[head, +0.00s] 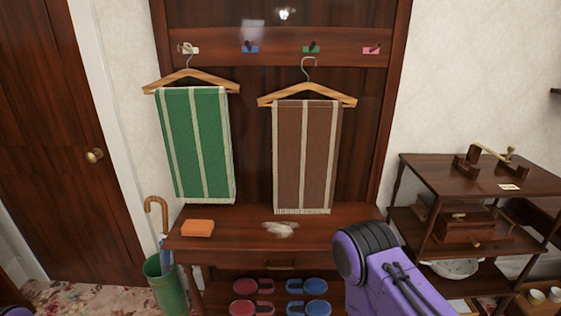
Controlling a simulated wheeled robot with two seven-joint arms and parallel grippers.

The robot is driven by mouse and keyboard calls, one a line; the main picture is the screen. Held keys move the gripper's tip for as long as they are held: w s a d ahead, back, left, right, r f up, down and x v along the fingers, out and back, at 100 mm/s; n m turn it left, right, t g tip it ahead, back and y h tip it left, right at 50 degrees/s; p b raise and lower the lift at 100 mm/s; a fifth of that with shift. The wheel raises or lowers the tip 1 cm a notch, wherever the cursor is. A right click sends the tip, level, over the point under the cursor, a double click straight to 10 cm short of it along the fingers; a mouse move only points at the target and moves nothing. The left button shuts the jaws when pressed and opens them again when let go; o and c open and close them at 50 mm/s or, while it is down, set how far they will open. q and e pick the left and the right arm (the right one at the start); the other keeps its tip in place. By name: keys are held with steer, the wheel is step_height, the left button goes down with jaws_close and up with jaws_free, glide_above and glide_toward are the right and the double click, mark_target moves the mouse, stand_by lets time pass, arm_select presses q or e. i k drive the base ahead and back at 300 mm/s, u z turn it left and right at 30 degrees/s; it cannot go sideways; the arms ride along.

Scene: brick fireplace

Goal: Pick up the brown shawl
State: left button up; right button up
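The brown shawl (291,156) has pale stripes and a fringed lower edge. It hangs folded over a wooden hanger (330,94) in front of the dark wooden rack. The hanger's metal hook is just below the peg with the green plate (311,48); whether it rests on the peg is hard to tell. The shawl's lower edge reaches near the bench top (350,231). Part of my purple right arm shows at the lower right, in front of the bench and apart from the shawl. Neither gripper shows in the head view.
A green striped shawl (208,145) hangs to the left on another hanger. The bench holds an orange block (198,228) and a pale fluffy item (281,229); slippers sit below. A green umbrella stand (166,287) is at left, a shelf unit (440,178) at right.

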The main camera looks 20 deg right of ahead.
mark_target(306, 136)
steer(key=u, duration=0.35)
steer(key=i, duration=0.85)
steer(key=z, duration=0.5)
